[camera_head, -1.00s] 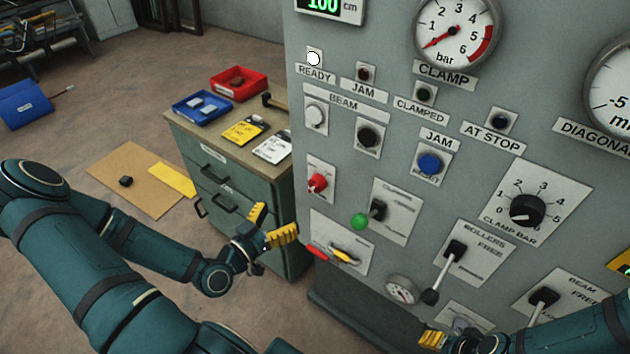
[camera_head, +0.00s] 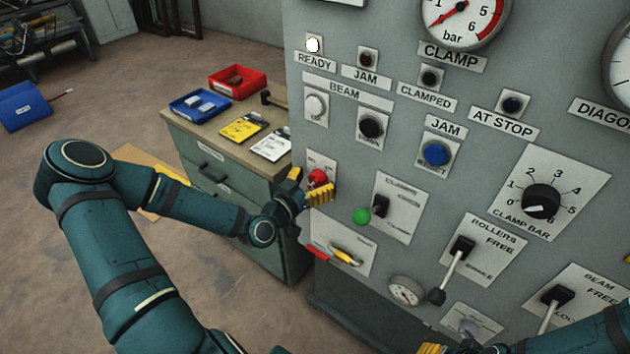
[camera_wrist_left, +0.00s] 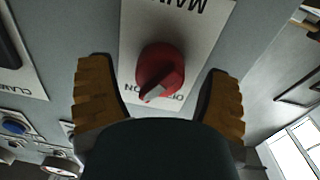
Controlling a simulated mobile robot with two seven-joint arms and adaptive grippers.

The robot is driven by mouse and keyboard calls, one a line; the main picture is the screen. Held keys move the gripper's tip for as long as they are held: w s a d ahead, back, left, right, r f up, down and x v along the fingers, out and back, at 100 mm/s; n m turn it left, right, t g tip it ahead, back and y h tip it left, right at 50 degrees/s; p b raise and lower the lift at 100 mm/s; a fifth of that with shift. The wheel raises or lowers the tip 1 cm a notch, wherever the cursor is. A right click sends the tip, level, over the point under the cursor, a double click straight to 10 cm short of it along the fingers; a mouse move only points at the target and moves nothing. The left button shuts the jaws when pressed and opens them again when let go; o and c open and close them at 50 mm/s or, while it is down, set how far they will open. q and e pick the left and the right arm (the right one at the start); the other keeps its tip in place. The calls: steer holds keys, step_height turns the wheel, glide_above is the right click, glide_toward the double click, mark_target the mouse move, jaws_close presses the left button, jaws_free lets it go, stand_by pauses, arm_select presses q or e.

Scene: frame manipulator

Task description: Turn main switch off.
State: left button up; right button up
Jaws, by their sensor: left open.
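The red main switch knob (camera_head: 318,177) sits on a white plate at the left edge of the grey panel. In the left wrist view the knob (camera_wrist_left: 160,72) shows upside down under partly cut-off "MAIN" lettering. Its pale pointer mark slants to the lower left, near letters that look like "ON". My left gripper (camera_head: 306,190) is open at the knob; in the wrist view its yellow fingers (camera_wrist_left: 158,95) stand on either side, with visible gaps. My right gripper (camera_head: 432,348) shows only yellow fingertips at the bottom edge, so its opening is hidden.
Below the knob is a plate with a red and yellow handle (camera_head: 345,256). To its right is a green-tipped lever (camera_head: 361,216). A drawer cabinet (camera_head: 235,180) stands left of the panel, bearing trays and cards.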

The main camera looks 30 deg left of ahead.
arm_select(q)
steer(key=shift+w, duration=0.15)
steer(key=c, duration=1.2)
steer(key=shift+n, duration=0.3)
steer(key=n+p, duration=0.1)
steer(key=n, duration=0.4)
steer(key=shift+a, duration=0.1)
steer(key=n+p, duration=0.1)
steer(key=n, duration=0.5)
steer(key=shift+n+t+y, duration=0.3)
steer(key=shift+n, duration=0.2)
